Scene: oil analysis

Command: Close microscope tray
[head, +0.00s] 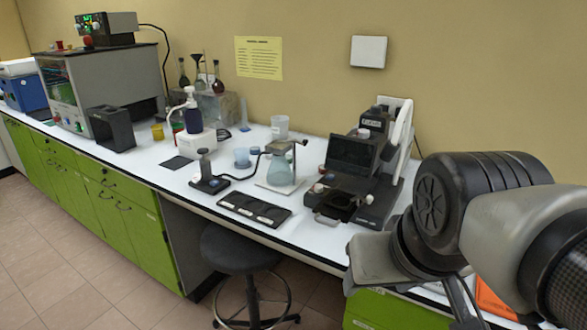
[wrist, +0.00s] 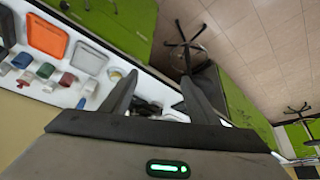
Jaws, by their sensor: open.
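The black microscope (head: 352,155) stands on the white bench to the right of the middle in the head view. Its dark tray (head: 337,204) sticks out at the front, low down, with a light metal handle at its front edge. My arm reaches in from the right in the head view, and its fingertips cannot be made out there. In the wrist view my gripper (wrist: 159,88) is open with its two dark fingers spread and nothing held. Dark and white shapes show between and below the fingers, partly hidden; I cannot tell what they are. The gripper is apart from the tray.
A flask on a stand (head: 280,170) and a black slide holder (head: 255,208) lie left of the microscope. A stool (head: 240,250) stands in front of the bench. An orange tray (wrist: 46,36) and several small bottles show in the wrist view. Floor space in front is open.

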